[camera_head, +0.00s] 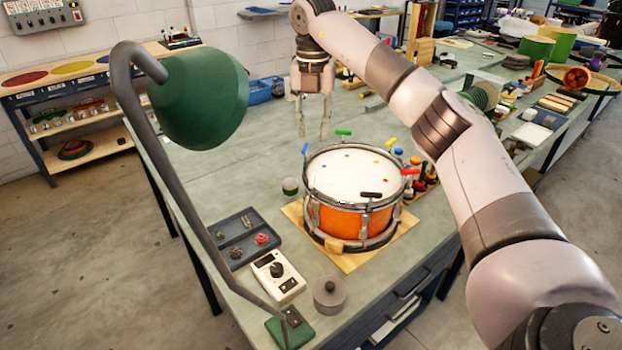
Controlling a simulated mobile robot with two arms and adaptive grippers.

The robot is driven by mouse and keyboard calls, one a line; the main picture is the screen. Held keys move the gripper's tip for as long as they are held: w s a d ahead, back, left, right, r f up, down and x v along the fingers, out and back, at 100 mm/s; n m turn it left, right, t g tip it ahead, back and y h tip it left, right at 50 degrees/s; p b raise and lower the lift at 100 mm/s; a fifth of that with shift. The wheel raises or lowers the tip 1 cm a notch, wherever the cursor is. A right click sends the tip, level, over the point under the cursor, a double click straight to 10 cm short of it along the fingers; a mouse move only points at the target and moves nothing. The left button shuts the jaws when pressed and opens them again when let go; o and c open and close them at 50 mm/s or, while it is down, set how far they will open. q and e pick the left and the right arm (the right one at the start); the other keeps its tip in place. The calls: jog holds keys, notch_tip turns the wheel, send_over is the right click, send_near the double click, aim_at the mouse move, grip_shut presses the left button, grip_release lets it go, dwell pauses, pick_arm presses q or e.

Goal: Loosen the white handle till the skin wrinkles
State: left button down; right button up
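An orange snare drum (336,222) with a metal rim stands on the bench. Its pale skin (345,178) looks smooth, with small coloured marks near the edge. Around the rim stand a blue handle (305,148), a green handle (343,133), a yellow handle (391,141), a red handle (410,172) and a black handle (371,195). My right gripper (313,130) points down above the bench, behind the drum in the picture. Its fingers are apart with nothing between them. My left gripper is out of view.
A green lamp (205,98) on a bent stand rises at the left. A tray (240,238), a meter box (277,275) and a grey cylinder (329,294) sit left and front of the drum. Small bottles (418,184) stand close at its right.

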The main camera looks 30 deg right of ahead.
aim_at(312, 178)
notch_tip(312, 178, down, 15)
jog(key=p, duration=0.3)
jog(key=shift+c, duration=0.2)
grip_shut()
dwell(0.4)
